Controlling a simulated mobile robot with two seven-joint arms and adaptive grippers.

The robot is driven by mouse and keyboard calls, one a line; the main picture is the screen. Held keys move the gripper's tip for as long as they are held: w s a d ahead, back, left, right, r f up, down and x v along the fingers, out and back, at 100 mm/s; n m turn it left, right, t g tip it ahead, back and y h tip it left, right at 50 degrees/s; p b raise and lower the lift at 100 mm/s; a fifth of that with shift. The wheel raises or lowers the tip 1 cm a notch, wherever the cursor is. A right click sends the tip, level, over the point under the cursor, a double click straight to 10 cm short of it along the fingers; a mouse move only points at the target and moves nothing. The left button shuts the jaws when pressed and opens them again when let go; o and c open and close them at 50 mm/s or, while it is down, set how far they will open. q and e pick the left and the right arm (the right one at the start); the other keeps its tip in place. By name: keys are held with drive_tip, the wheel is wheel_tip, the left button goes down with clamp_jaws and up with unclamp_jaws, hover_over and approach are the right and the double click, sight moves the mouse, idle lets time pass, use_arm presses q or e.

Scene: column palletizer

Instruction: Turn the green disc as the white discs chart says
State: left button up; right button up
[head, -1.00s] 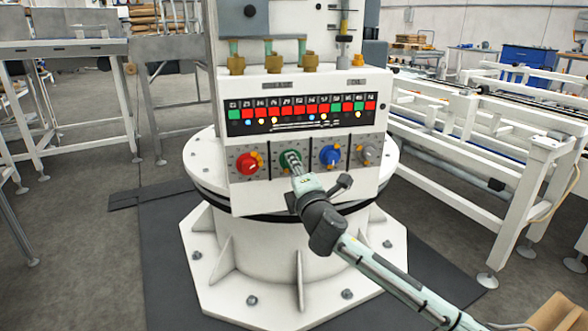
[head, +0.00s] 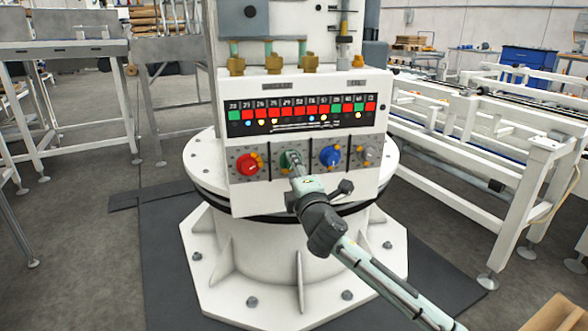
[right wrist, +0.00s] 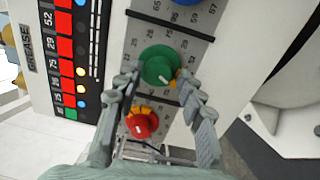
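The green disc (head: 288,159) is a round knob on a grey plate with numbers around it, second from left in a row on the white column's front box. My right gripper (head: 293,166) reaches it from the front and partly hides it. In the right wrist view the green disc (right wrist: 158,65) has an orange mark at its lower right. The two fingers (right wrist: 158,80) stand apart, one on each side of it; I cannot tell whether they touch it. A dark chart panel (head: 300,128) above carries numbers, green and red squares and small coloured dots. My left gripper is not in view.
A red knob (head: 249,164) is left of the green one, a blue knob (head: 330,156) and a grey knob (head: 369,153) right of it. Brass fittings (head: 274,64) stand above the box. White conveyor frames (head: 520,170) stand at right, a metal table (head: 60,50) at left.

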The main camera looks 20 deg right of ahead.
drive_tip(key=shift+o, duration=0.4)
drive_tip(key=v, duration=1.2)
drive_tip(key=s+d+f+m+g+p, duration=0.2)
drive_tip(key=s+f+m+g+p, duration=0.15)
drive_tip(key=f, duration=0.55)
drive_tip(key=s+d+f+m+g+p, duration=0.1)
drive_tip(key=s+f+m+g+p, duration=0.1)
drive_tip(key=s+f+m+g, duration=0.5)
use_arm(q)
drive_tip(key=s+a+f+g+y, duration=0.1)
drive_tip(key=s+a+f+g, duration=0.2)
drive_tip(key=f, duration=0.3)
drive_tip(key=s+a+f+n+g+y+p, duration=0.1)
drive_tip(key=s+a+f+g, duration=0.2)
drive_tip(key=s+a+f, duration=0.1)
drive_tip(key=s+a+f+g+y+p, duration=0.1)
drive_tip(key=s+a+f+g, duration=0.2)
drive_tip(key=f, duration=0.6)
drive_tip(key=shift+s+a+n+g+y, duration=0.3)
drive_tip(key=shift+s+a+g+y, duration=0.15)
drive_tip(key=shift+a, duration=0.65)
use_arm(e)
drive_tip(key=s+a+f+m+g+y, duration=0.1)
drive_tip(key=s+f+m+g, duration=0.1)
drive_tip(key=s+f, duration=0.5)
drive_tip(key=s+a+f+m+g+y, duration=0.1)
drive_tip(key=s+a+f+m+g, duration=0.1)
drive_tip(key=s+f, duration=0.6)
drive_tip(key=shift+a, duration=0.25)
